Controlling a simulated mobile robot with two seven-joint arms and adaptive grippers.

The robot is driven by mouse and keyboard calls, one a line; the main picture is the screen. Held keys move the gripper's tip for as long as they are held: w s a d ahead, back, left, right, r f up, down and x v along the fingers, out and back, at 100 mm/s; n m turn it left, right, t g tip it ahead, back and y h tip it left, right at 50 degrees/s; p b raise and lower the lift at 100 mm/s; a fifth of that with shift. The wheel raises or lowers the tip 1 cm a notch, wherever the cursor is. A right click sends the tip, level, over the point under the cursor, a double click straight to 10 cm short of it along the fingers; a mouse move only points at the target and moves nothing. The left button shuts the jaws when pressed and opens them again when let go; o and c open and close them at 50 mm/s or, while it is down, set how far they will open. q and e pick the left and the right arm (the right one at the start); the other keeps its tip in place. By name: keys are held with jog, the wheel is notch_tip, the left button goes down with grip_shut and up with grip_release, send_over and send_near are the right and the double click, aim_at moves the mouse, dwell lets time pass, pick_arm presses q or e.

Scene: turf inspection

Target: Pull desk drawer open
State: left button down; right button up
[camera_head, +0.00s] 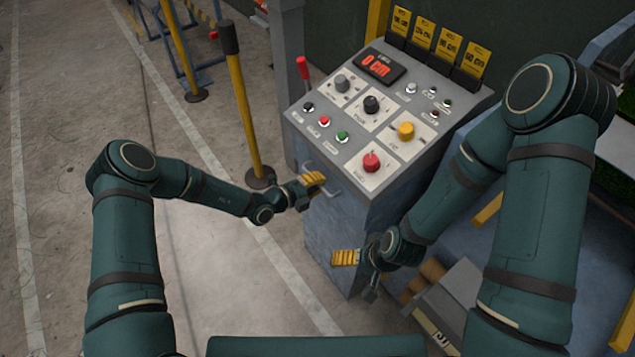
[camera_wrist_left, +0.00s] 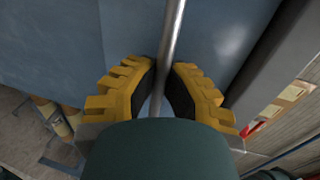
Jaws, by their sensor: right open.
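The desk is a grey-blue control console (camera_head: 335,235) with a sloped panel on top. A thin metal drawer handle (camera_head: 322,175) sits high on its front face; in the left wrist view the handle is a metal bar (camera_wrist_left: 173,35) against a blue-grey front (camera_wrist_left: 225,40). My left gripper (camera_head: 313,180) is at this handle. Its yellow fingers (camera_wrist_left: 165,85) lie on both sides of the bar, close in on it. My right gripper (camera_head: 345,258) is open and empty, low in front of the console. The drawer's edges are hard to make out.
The panel carries knobs, buttons and a red display (camera_head: 378,68), with a red-topped lever (camera_head: 304,72) at its left. A yellow post (camera_head: 245,115) stands left of the console. Brown rolls and a grey box (camera_head: 455,295) lie at the lower right.

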pick_arm(q)
jog(key=f+p+v, duration=0.2)
jog(key=v, duration=0.7)
jog(key=f+p+v, duration=0.2)
jog(key=v, duration=0.8)
jog(key=shift+s+a, duration=0.2)
jog(key=shift+a, duration=0.15)
jog(key=c, duration=1)
grip_release()
jog(key=shift+a, duration=0.1)
jog(key=v, duration=1.2)
